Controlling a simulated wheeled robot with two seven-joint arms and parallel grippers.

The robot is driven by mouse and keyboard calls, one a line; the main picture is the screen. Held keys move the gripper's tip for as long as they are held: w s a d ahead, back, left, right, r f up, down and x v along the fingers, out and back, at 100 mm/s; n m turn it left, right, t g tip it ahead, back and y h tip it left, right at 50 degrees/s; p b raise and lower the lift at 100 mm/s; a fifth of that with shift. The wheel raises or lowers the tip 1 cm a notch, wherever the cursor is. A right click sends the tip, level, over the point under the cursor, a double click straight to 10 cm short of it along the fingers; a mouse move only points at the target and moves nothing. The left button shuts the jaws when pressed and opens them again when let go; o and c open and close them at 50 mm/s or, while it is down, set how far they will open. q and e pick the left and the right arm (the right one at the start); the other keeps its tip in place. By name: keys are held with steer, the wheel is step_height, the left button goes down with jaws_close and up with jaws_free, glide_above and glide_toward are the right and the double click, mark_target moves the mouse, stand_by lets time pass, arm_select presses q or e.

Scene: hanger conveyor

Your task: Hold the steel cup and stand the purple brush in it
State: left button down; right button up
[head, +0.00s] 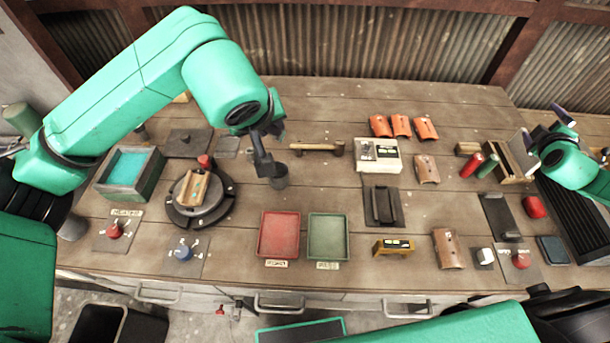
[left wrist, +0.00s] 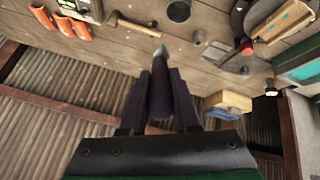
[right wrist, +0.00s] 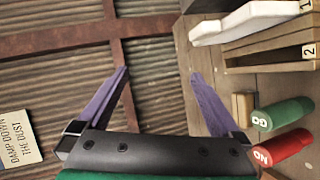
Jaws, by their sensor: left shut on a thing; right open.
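The steel cup (head: 280,182) is a small dark grey cylinder standing upright on the bench, left of the wooden mallet. The left wrist view shows its round dark opening (left wrist: 179,11) at the top. My left gripper (head: 263,160) is shut on a dark purple, stick-like thing with a pale greenish tip, which I take as the purple brush (left wrist: 160,88). In the left wrist view the tip is apart from the cup. In the head view the gripper overlaps the cup's upper part. My right gripper (head: 543,130) is open and empty at the far right; its fingers also show in the right wrist view (right wrist: 160,75).
A round turntable (head: 188,214) and a green-filled box (head: 152,183) lie left of the cup. A mallet (head: 318,147) lies to its right. Red (head: 279,235) and green (head: 328,237) trays sit in front. A wooden rack (head: 514,160) stands near my right gripper.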

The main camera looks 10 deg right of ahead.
arm_select(q)
steer(key=shift+a, duration=0.1)
arm_select(e)
steer(key=w+a+r+n+t+y, duration=0.25)
steer(key=w+a, duration=0.25)
steer(key=a, duration=0.3)
steer(key=w+a+r+n+t+y, duration=0.1)
steer(key=w+a+r, duration=0.3)
steer(key=a, duration=0.5)
arm_select(q)
steer(key=shift+w, duration=0.1)
arm_select(e)
steer(key=w+a+r+n+t+y, duration=0.3)
steer(key=a+r+n+y, duration=0.1)
steer(key=a+r, duration=0.85)
arm_select(q)
steer(key=shift+a, duration=0.1)
arm_select(e)
steer(key=m+g+y, duration=0.6)
steer(key=g+y, duration=0.4)
steer(key=y, duration=0.2)
glide_toward(279, 176)
steer(key=r, duration=0.3)
steer(key=s+a+r, duration=0.1)
steer(key=shift+r, duration=0.3)
steer(key=shift+a+f, duration=0.1)
steer(key=shift+a, duration=0.15)
steer(key=x, duration=1.1)
steer(key=shift+w+a+f, duration=0.1)
steer(key=shift+w+f, duration=0.1)
